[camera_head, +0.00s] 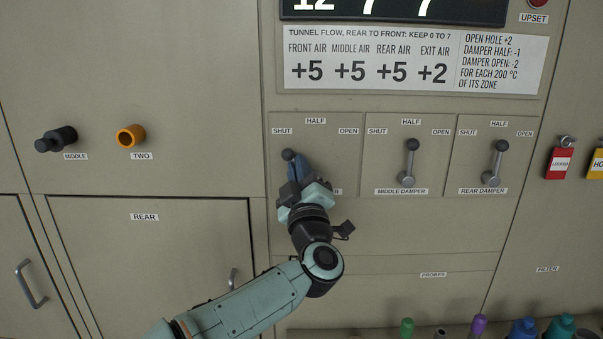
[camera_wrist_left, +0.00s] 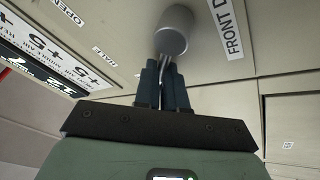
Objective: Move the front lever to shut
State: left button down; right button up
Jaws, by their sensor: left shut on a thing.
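The front damper lever shows its dark round knob (camera_head: 288,155) just under the SHUT label (camera_head: 282,131), left of the HALF label. The rest of this lever is hidden behind my left gripper (camera_head: 295,170) in the head view. In the left wrist view, a grey cylindrical part of the lever (camera_wrist_left: 174,32) stands just beyond my left gripper's fingers (camera_wrist_left: 162,85). A thin rod runs from it down between them. The fingers are shut on the lever. My right gripper is not in view.
The middle damper lever (camera_head: 410,160) and rear damper lever (camera_head: 497,162) stand to the right, near upright. Two knobs, black (camera_head: 56,139) and orange (camera_head: 130,135), stick out at the left. Bottles (camera_head: 523,328) stand along the lower right.

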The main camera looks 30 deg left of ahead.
pick_arm(q)
jog(key=shift+s+a+r+n+y, duration=0.2)
jog(key=shift+r+n+y, duration=0.1)
jog(key=shift+n, duration=0.1)
jog(key=c, duration=1.2)
grip_release()
jog(key=shift+f, duration=0.15)
jog(key=b+v, duration=0.3)
jog(key=v, duration=1)
jog(key=shift+s+d+b, duration=0.2)
jog(key=shift+b, duration=0.15)
